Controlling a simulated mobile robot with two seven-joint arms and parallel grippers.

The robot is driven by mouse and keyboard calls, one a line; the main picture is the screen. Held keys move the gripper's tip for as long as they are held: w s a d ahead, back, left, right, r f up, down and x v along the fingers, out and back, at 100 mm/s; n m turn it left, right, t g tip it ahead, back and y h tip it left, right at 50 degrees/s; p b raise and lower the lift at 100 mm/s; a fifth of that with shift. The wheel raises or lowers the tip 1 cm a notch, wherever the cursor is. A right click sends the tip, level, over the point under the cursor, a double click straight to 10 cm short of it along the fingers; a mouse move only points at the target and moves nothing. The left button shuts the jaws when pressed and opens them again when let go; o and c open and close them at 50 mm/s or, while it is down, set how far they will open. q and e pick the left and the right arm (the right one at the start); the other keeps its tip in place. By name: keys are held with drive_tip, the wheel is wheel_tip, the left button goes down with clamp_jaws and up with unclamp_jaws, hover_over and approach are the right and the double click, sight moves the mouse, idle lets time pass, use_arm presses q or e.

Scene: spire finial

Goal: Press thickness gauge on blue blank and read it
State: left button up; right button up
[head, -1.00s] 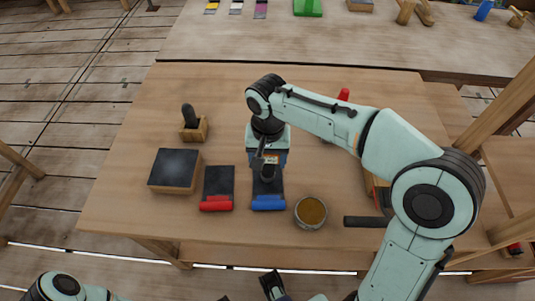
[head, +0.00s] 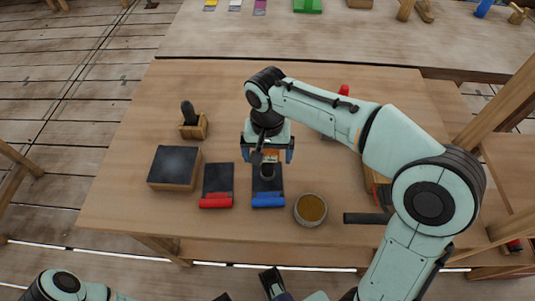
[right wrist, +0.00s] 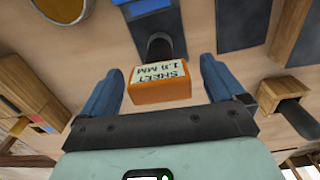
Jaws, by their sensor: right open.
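The blue blank (head: 268,201), a dark plate with a blue roll-like end, lies on the wooden table. The thickness gauge (right wrist: 158,85) has an orange body and a dark round foot. It stands upright on the dark part of the blank, and its label reads "SHEET 1.8 MM". My right gripper (right wrist: 162,66) is open, with one blue finger on each side of the gauge and gaps between. In the head view the right hand hides the gauge's top. Part of my left arm shows at the bottom edge; its jaws are not clear.
A similar red blank (head: 216,201) lies just left. Further left are a dark-topped block (head: 174,167) and a wooden holder with a dark handle (head: 193,125). A round tin (head: 310,209) stands close on the right. The table's back left is clear.

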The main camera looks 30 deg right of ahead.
wheel_tip(320, 180, up, 12)
drive_tip(key=p, duration=0.3)
drive_tip(key=shift+s, duration=0.1)
